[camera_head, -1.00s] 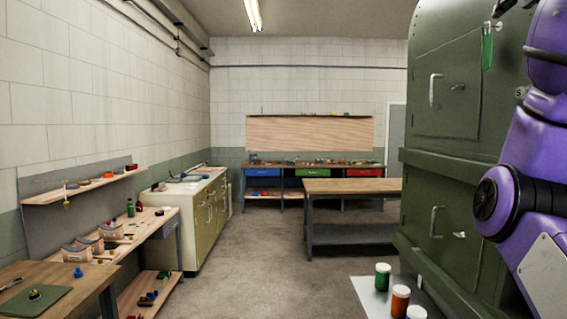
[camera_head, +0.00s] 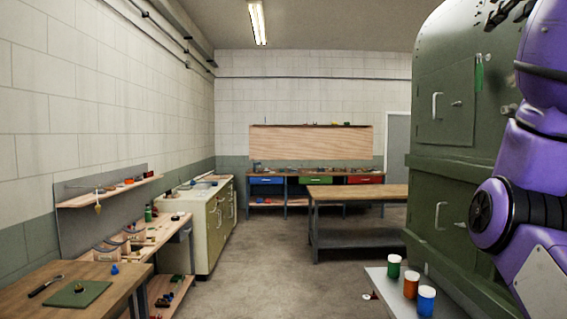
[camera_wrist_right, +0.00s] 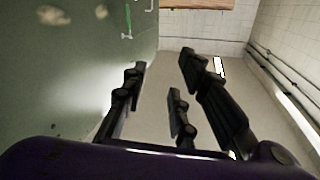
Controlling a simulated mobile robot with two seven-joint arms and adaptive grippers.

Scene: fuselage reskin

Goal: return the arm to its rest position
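My right arm, purple with black joints, stands raised along the right edge of the head view. Its black gripper (camera_head: 503,12) is at the top right, in front of the upper part of the green fuselage-like body (camera_head: 440,170), partly cut off by the frame. In the right wrist view the gripper's dark fingers (camera_wrist_right: 158,82) are spread apart with nothing between them. Green surface lies to their left, and the wall and ceiling are beyond. I cannot tell whether the arm touches the green body. My left arm and gripper are not in view.
A pale tray (camera_head: 380,280) with green, orange and blue jars stands at the lower right, close to the green body. A wooden-topped table (camera_head: 355,192) stands mid-room. A bench (camera_head: 140,270) with a green mat is at the lower left.

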